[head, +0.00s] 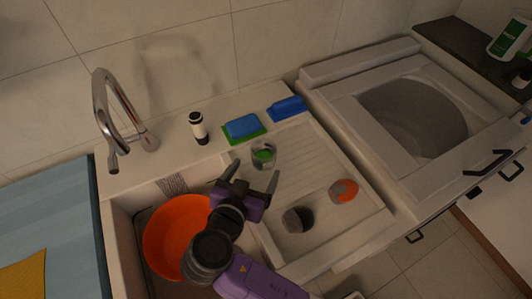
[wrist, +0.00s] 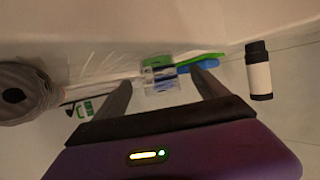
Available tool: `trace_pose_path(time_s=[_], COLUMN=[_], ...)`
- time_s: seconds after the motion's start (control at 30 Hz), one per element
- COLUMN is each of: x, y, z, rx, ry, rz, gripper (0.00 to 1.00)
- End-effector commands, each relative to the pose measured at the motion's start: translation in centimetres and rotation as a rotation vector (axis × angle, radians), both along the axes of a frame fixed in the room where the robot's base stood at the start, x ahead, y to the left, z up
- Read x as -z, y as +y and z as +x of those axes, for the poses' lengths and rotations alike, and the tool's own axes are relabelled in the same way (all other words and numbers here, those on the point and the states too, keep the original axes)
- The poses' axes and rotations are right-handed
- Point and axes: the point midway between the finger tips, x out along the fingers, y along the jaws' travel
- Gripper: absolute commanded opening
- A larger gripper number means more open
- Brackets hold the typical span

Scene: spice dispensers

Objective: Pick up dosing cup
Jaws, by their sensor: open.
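A small clear cup (head: 264,158), which looks like the dosing cup, stands at the back left of the ridged drainboard. Green shows through it in the head view. In the wrist view the clear cup (wrist: 160,80) appears between the two fingers, with green and blue behind it. My gripper (head: 252,176) is open and empty, its fingers pointing toward the cup from its near side. I see no contact, and the exact gap cannot be told. The wrist view shows both fingers of my gripper (wrist: 161,90) spread apart.
A white, black-capped dispenser (head: 198,128), a blue-and-green sponge (head: 242,126) and a blue item (head: 288,108) sit behind the cup. A dark cup-like thing (head: 298,219) and an orange-and-grey item (head: 344,191) lie nearer on the drainboard. An orange bowl (head: 168,236) and a faucet (head: 103,100) are left.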

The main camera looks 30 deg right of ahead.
Motion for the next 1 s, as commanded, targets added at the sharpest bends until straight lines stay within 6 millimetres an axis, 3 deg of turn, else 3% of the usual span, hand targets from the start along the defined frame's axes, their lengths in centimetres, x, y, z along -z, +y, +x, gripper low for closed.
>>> trace_pose_path(time_s=[0.5,0.83,1.0], x=[1.8,2.2,2.2], y=[-4.5,-4.9,-4.9], z=[4.0,4.5,4.5], rx=[0.003,0.001,0.001], ry=[0.002,0.0,0.001], rz=[0.0,0.001,0.0], gripper=[0.83,0.83,0.52])
